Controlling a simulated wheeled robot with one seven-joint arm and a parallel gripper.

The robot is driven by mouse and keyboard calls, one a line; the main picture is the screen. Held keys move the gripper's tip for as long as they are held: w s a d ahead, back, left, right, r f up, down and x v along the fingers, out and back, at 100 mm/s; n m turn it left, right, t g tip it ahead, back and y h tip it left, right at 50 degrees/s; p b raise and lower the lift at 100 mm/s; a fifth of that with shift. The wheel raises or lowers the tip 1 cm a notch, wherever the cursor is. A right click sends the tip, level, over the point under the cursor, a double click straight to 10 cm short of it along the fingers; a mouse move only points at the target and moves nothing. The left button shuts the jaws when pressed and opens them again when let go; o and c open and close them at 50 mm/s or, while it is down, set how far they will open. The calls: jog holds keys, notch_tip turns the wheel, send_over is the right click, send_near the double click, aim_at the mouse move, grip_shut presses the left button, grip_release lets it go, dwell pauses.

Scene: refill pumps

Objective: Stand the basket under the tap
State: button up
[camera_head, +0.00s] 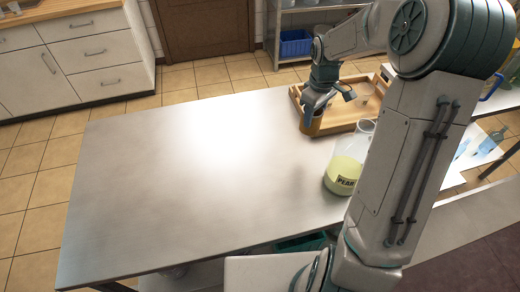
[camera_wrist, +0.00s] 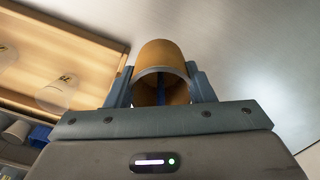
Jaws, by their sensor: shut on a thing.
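My gripper (camera_head: 312,112) is at the tray's left corner in the head view. In the wrist view, its two blue-grey fingers (camera_wrist: 160,92) are shut on a brown, round, cup-like vessel (camera_wrist: 162,56). The vessel's dark open end faces the wrist camera. Its brown side also shows below the fingers in the head view (camera_head: 311,128); I cannot tell whether it touches the table. I cannot tell for sure that this vessel is the basket. A clear jar (camera_head: 344,172) with yellow-green liquid, labelled PEAR, stands on the table, partly behind my arm. I can make out no tap.
A wooden tray (camera_head: 338,123) holds clear cups at the table's far right. The steel table (camera_head: 190,170) is bare on its left and middle. A blue crate (camera_head: 295,43) sits on a shelf behind. My arm hides part of the right side.

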jog(key=shift+w+a+f, duration=0.1)
jog(key=shift+a+f, duration=0.05)
jog(key=shift+f, duration=0.25)
jog(key=shift+s+a+f+p, duration=0.1)
jog(key=shift+a+f+p, duration=0.6)
jog(key=shift+a+f, duration=2.1)
jog(key=shift+s+a+f+p, duration=0.1)
jog(key=shift+a+f+p, duration=0.6)
jog(key=shift+a+f, duration=2.05)
jog(key=shift+a+r, duration=0.2)
jog(key=shift+f, duration=0.2)
jog(key=o, duration=1)
jog(key=shift+r, duration=0.1)
jog(key=shift+r, duration=0.1)
